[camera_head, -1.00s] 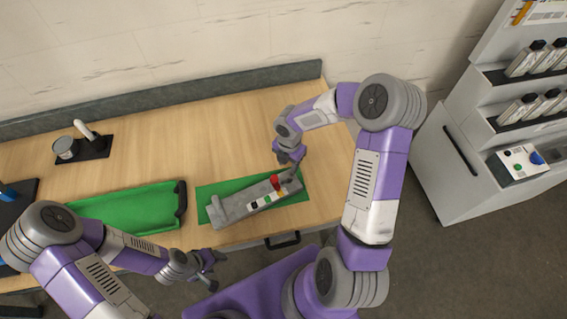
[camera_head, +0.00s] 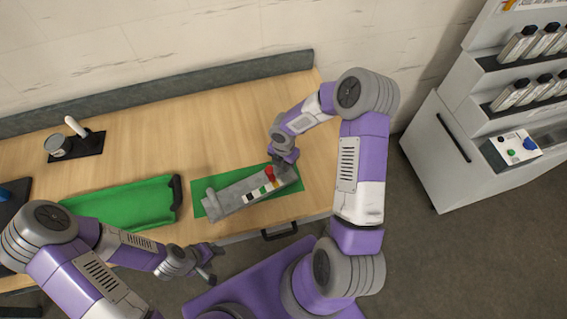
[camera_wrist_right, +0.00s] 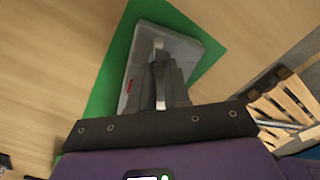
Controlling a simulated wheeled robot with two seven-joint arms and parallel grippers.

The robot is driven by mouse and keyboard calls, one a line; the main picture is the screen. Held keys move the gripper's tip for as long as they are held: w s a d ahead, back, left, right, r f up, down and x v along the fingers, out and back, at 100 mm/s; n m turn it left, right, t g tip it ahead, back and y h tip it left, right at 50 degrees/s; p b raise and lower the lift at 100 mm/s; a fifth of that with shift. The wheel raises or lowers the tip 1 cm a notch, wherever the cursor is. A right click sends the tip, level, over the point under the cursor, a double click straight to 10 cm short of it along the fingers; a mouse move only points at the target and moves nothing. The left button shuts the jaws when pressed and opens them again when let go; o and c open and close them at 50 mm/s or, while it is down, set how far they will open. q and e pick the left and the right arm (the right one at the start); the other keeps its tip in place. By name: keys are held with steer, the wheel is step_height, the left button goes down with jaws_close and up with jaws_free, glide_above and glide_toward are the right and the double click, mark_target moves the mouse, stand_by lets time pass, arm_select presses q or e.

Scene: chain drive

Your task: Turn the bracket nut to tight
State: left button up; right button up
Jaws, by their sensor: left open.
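The grey chain-drive base (camera_head: 233,198) lies on a green mat near the front edge of the wooden table. It carries a red part (camera_head: 269,174) and small black, white, green and yellow patches. My right gripper (camera_head: 287,158) is right above the base's right end, pointing down. In the right wrist view the grey base (camera_wrist_right: 190,50) lies under the fingers (camera_wrist_right: 159,75), with a small red mark to their left. The bracket nut cannot be made out, and whether these fingers hold anything is unclear. My left gripper (camera_head: 212,262) is open and empty, in front of the table edge.
A green tray (camera_head: 120,205) with a dark handle lies left of the mat (camera_head: 206,186). A black stand (camera_head: 88,147) with a can and a white-handled item is at the back left. A grey cabinet with bottles stands at the right. The table's back middle is clear.

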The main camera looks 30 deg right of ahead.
jaws_close()
steer(key=shift+f+m+b, duration=0.15)
steer(key=shift+m+b, duration=0.7)
steer(key=shift+m, duration=0.25)
steer(key=shift+m+b, duration=0.55)
steer(key=shift+m, duration=0.55)
steer(key=o, duration=0.6)
jaws_free()
steer(key=shift+r, duration=0.25)
